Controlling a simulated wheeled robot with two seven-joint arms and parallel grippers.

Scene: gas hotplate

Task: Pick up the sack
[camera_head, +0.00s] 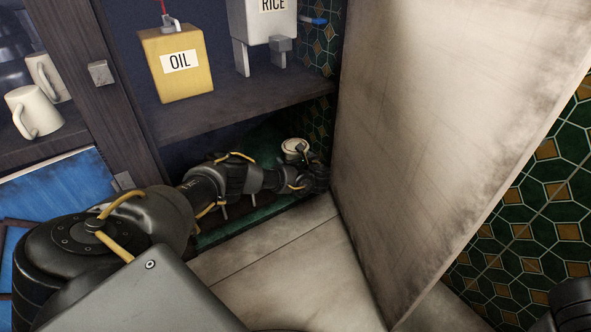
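My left arm reaches from the left into the dark lower compartment of the cupboard. My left gripper (316,178) is at its right end, near the open door's inner edge. The fingers are dark and small, so I cannot tell whether they are open or shut. A dark green shape (262,141) lies behind my forearm in shadow; it may be the sack, but I cannot tell. A round pale thing (295,147) shows just above the gripper. Only a dark part of what seems to be my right arm shows in the lower right corner; its gripper is not seen.
A yellow OIL can (178,65) and a white RICE dispenser (264,22) stand on the shelf (240,102) above my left arm. A large pale door (430,110) stands open to the right. White mugs (33,112) are at the left.

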